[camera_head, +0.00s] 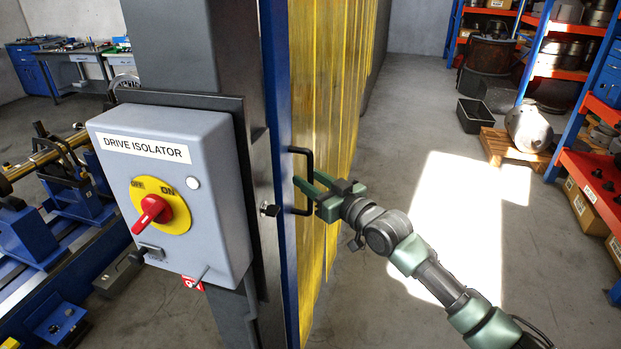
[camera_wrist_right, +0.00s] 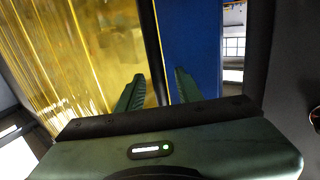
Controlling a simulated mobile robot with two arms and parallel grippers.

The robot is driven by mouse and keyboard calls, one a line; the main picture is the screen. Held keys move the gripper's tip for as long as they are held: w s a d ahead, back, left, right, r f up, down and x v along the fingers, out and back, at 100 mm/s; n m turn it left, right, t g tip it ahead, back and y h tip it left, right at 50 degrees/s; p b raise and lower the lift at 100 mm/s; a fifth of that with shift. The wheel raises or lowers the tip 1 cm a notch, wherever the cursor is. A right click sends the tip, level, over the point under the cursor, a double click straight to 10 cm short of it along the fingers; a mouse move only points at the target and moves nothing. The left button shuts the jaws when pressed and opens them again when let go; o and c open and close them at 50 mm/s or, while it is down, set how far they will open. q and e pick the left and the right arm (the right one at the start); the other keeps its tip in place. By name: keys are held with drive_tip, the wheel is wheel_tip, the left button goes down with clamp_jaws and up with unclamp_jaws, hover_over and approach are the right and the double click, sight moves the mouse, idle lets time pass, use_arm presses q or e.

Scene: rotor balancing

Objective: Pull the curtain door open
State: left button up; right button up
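The curtain door is a sheet of translucent yellow strips (camera_head: 330,80) with a blue edge post (camera_head: 279,120); both show in the wrist view, the strips (camera_wrist_right: 75,60) left and the blue post (camera_wrist_right: 192,50) in the middle. A black bar handle (camera_head: 309,160) stands out from the post. My right gripper (camera_head: 308,183) is at the handle, its fingers reaching past the bar toward the post. In the wrist view its two fingers (camera_wrist_right: 158,90) are apart. I cannot tell whether they touch the handle. My left gripper is out of view.
A grey drive isolator box (camera_head: 170,190) with a red switch is mounted on the column left of the door. Blue machinery (camera_head: 75,195) stands at far left. Shelving (camera_head: 570,90), a pallet (camera_head: 505,150) and a black crate (camera_head: 474,115) are at right. The floor between is clear.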

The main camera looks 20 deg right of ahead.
clamp_jaws()
idle(1.4)
